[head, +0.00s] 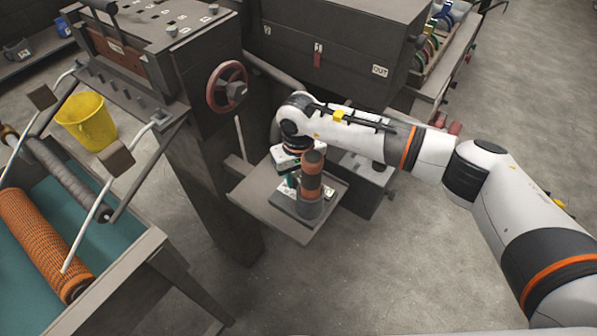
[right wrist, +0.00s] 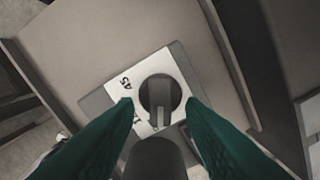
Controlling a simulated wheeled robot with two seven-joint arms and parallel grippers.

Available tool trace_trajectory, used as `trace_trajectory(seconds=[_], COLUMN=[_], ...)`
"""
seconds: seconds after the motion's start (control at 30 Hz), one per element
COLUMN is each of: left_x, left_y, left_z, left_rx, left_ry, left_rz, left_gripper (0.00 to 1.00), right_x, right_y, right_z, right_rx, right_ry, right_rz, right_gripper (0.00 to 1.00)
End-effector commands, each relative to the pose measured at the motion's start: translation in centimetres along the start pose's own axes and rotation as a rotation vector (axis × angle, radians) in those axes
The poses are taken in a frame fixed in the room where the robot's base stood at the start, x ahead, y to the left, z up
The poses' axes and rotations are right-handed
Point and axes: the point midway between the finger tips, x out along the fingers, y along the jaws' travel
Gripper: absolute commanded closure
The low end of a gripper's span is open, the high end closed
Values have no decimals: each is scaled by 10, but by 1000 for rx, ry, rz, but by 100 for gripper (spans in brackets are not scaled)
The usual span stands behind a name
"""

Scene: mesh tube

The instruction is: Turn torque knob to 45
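The torque knob (right wrist: 160,92) is a dark round dial with a raised bar, set on a pale label plate (right wrist: 176,62). The bar's lighter end lies toward the bottom of the right wrist view. The number 45 (right wrist: 125,82) is printed on the plate to the knob's upper left; another marking at lower left is partly covered. My right gripper (right wrist: 160,108) is open, its green fingers on either side of the lower part of the knob, with nothing between them gripped. In the head view my right gripper (head: 287,182) is over the small shelf; the knob is hidden there. My left gripper is out of view.
A grey and orange upright cylinder (head: 312,185) stands on the shelf (head: 262,205) close beside my right gripper. A red handwheel (head: 227,87) is on the dark machine at left. A yellow bucket (head: 88,122) is farther left. Open floor lies in front.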

Motion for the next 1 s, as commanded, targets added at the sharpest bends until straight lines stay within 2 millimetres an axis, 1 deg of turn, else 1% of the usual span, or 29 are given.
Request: trace_trajectory(seconds=[0.07,0.27,0.3,0.47,0.5,0.53,0.67,0.83,0.9,1.0], left_x=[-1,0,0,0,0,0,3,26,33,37], left_y=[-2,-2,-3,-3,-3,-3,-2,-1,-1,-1], left_z=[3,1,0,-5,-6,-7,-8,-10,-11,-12], left_rx=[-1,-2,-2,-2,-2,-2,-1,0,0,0], left_ry=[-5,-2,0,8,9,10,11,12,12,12], left_rz=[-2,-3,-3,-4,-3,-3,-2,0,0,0], left_gripper=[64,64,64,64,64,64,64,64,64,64], right_x=[2,3,3,2,2,2,4,8,7,5], right_y=[0,0,0,0,0,0,0,1,1,2], right_z=[0,0,0,0,0,0,0,1,1,1], right_rx=[0,-1,-1,-1,0,0,10,131,189,245], right_ry=[1,0,0,0,0,0,-1,-4,-4,-3], right_rz=[0,0,1,1,1,1,0,0,0,0], right_gripper=[64,64,65,91,98,100,100,100,100,100])
